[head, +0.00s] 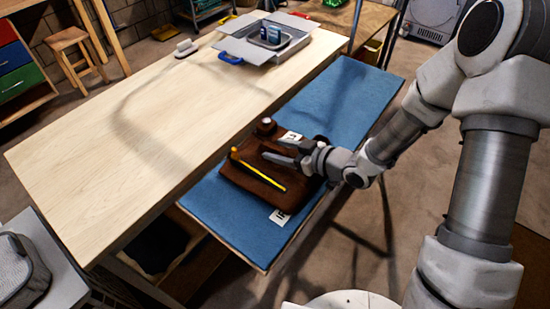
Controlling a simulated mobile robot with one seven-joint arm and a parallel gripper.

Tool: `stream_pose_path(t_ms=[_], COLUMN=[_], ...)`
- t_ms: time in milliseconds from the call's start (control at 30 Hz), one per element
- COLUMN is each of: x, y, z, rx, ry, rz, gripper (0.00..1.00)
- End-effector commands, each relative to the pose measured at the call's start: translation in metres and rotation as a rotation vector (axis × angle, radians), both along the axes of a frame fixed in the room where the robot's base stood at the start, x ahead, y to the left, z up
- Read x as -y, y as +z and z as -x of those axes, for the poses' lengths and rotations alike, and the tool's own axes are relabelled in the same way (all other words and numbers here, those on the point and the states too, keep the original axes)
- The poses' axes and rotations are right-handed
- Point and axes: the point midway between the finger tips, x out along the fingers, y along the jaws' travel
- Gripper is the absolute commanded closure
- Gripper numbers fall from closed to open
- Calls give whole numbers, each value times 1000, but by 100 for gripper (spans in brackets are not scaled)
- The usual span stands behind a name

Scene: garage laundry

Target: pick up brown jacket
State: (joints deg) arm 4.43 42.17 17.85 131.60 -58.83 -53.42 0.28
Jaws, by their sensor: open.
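The brown jacket (240,176) lies folded flat on a blue-topped board (225,208) beside the wooden table. A long yellow stick-like item (258,170) lies across it. My gripper (276,151) is over the right part of the jacket, its fingers pointing left and apart, with nothing seen between them. The gripper and wrist hide part of the jacket's right side. I cannot tell whether the fingers touch the cloth.
A small dark brown round item (266,127) stands just behind the jacket. White labels lie near it, one behind (291,137) and one in front (279,216). A grey open box (240,47) stands on the far end of the pale table (110,135), which is mostly clear.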

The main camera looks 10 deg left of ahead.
Motion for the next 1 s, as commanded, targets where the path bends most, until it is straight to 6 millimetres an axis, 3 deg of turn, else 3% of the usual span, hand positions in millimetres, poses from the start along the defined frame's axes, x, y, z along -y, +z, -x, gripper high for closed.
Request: stream_pose_path(t_ms=[67, 400, 1000], x=[0, 0, 1], y=[0, 0, 0], z=[0, 0, 0], rx=[0, 0, 0], ry=[0, 0, 0], rz=[0, 0, 0], gripper=[40, 100, 100])
